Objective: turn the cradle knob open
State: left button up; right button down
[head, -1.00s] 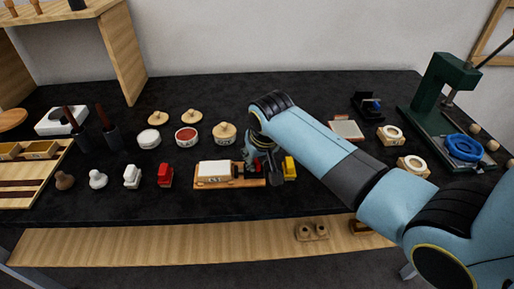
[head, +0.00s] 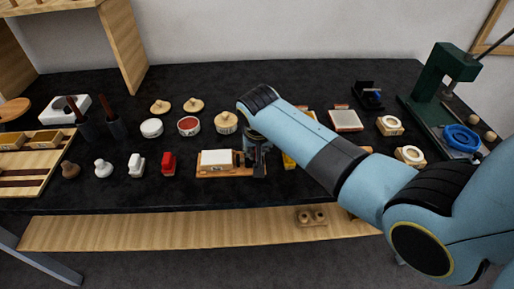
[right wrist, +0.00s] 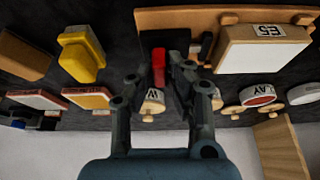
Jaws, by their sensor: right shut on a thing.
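The wooden cradle (head: 231,174) lies near the front of the dark bench in the head view, with a white block (head: 215,160) on its left part. In the right wrist view the cradle (right wrist: 200,17) is at the top, and the block (right wrist: 262,50) bears an "E5" label. My right gripper (head: 257,165) is at the cradle's right end. In the wrist view its fingers (right wrist: 167,75) are shut on the red knob (right wrist: 159,66). The fingers hide the knob in the head view, so its angle cannot be told. My left gripper is not in view.
A yellow block (head: 289,160) stands close to the right of my gripper. A red stamp (head: 169,164) stands left of the cradle. Round tins, including a red-topped one (head: 188,126), stand behind it. The bench's front edge is just before the cradle.

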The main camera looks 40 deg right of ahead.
jog(key=c, duration=1.3)
grip_release()
jog(key=v, duration=1.2)
